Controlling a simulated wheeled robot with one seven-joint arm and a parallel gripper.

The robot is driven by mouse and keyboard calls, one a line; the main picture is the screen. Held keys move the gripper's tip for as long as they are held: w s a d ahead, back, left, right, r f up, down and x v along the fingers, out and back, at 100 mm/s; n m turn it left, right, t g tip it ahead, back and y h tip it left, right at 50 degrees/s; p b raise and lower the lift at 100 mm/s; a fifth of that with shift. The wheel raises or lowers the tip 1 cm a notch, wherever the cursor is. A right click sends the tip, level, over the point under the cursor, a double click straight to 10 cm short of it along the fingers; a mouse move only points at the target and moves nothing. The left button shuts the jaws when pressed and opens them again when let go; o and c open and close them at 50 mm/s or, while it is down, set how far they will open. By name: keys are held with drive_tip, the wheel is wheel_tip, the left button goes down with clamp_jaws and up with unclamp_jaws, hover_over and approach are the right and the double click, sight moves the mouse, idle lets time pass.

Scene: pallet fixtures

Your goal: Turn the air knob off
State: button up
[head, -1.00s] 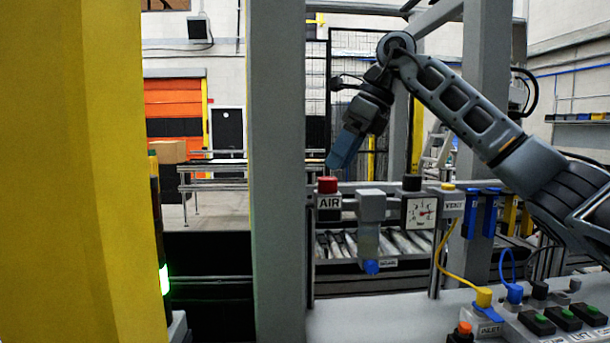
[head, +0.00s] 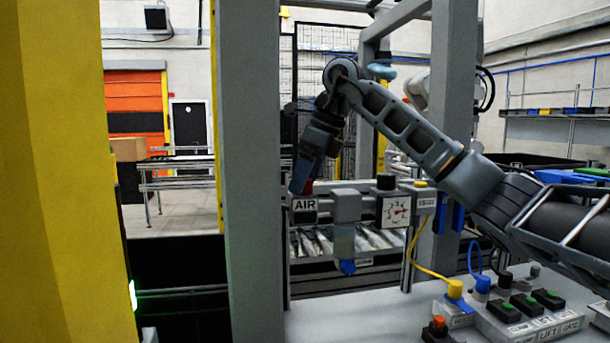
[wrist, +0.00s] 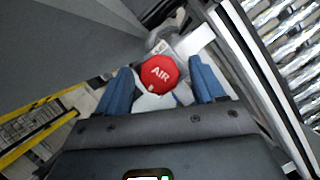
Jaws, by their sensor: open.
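The red air knob (wrist: 160,74) shows from above in the wrist view, with "AIR" in white on its top and a small white mark near its rim. In the head view it is mostly hidden behind my gripper (head: 299,188), above the white AIR label (head: 305,205). My gripper points down at the knob. In the wrist view its two blue fingers (wrist: 163,95) are open, one on each side of the knob, with gaps visible. I cannot tell whether the fingertips reach down to the knob's height.
A grey post (head: 250,170) stands close left of the knob. To the right are the filter unit (head: 345,207), a gauge (head: 396,211) and a yellow hose (head: 422,262). A button panel (head: 530,318) is at the lower right. Rollers (wrist: 292,40) lie behind.

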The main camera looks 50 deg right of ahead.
drive_tip(key=c, duration=1.1)
drive_tip(key=shift+o, duration=0.2)
